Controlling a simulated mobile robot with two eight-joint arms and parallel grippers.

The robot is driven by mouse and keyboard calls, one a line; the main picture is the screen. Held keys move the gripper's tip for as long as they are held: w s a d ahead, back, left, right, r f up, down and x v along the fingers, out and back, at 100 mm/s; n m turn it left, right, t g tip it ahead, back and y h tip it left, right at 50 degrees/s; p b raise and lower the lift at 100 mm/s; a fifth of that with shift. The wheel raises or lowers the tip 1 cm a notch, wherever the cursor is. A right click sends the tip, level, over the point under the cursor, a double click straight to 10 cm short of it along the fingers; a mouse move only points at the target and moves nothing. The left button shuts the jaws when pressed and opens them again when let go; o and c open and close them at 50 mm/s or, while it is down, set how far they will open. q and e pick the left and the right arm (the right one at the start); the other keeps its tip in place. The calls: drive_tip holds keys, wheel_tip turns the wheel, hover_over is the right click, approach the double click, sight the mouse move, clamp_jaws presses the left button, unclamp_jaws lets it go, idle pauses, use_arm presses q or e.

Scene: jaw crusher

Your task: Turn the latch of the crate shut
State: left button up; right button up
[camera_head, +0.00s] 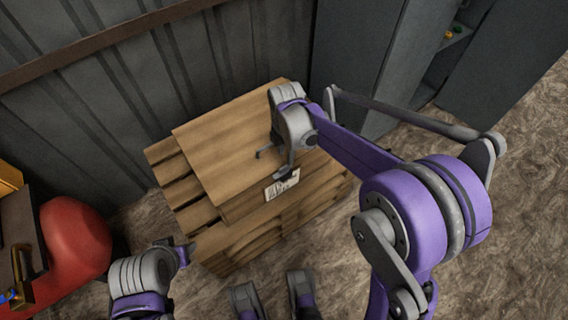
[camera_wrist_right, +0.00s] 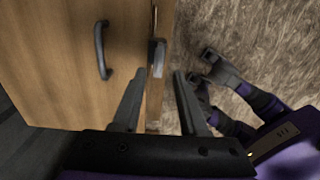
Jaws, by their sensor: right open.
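The wooden crate (camera_head: 230,140) stands on the floor against the wall, its flat lid down. In the right wrist view the lid (camera_wrist_right: 60,60) carries a dark curved handle (camera_wrist_right: 102,50). A small grey metal piece, which looks like the latch (camera_wrist_right: 158,52), sits at the lid's edge; its turn is hard to tell. My right gripper (camera_head: 272,162) is over the lid near its front edge. In the wrist view its fingers (camera_wrist_right: 157,100) are apart, with the crate edge between them in the picture and nothing held. My left gripper (camera_head: 182,250) is low, left of the crate; its jaws are unclear.
A white label (camera_head: 282,184) is on the crate's front. A red rounded object (camera_head: 73,240) and a dark board with a brass-coloured part (camera_head: 25,270) are at the left. Grey cabinets (camera_head: 370,50) stand behind to the right. The floor (camera_head: 520,190) at the right is clear.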

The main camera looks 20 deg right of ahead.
sight(285, 166)
wheel_tip(285, 166, down, 7)
drive_tip(key=shift+w+f+b, duration=0.1)
drive_tip(key=shift+b, duration=0.45)
clamp_jaws()
